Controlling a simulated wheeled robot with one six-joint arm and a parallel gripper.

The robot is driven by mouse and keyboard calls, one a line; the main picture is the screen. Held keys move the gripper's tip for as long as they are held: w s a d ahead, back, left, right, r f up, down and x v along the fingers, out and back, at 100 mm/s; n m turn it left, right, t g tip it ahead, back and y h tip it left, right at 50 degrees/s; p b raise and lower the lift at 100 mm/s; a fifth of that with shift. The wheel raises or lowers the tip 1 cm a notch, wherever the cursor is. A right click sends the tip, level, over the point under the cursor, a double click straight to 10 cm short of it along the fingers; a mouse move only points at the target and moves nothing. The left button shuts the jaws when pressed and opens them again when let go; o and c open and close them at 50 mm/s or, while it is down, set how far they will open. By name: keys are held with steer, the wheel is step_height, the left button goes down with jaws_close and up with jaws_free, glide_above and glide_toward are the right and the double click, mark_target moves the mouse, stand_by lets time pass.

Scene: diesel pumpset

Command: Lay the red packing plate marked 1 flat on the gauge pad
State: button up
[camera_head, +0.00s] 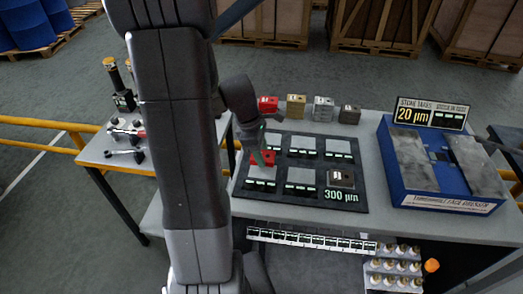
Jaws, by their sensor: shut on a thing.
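My gripper (264,148) points down over the left side of a dark mat (320,200) and is shut on a red plate (262,159). The plate is mostly hidden by the gripper; I cannot read a mark on it or tell if it touches the pad below. The mat carries two rows of grey pads, such as the front left pad (262,175) and the front middle pad (301,175). A dark plate with a white mark (341,179) lies at the front right, above a "300 µm" readout (341,196). I cannot tell which pad is the gauge pad.
A red block (268,104), a tan block (296,105), a light grey block (323,108) and a dark block (349,114) stand behind the mat. Small bottles (393,266) stand in front.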

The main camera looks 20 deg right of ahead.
mark_target(261, 171)
steer(key=shift+f+b, duration=1.1)
steer(key=shift+f, duration=0.7)
steer(key=shift+f, duration=0.2)
steer(key=shift+f+b, duration=0.35)
steer(key=shift+f, duration=0.25)
steer(key=o, duration=1.4)
steer(key=shift+r, duration=0.1)
steer(key=shift+c, duration=0.2)
steer(key=v, duration=1.3)
steer(key=shift+r+p, duration=0.4)
steer(key=shift+p, duration=0.05)
steer(key=shift+a, duration=0.1)
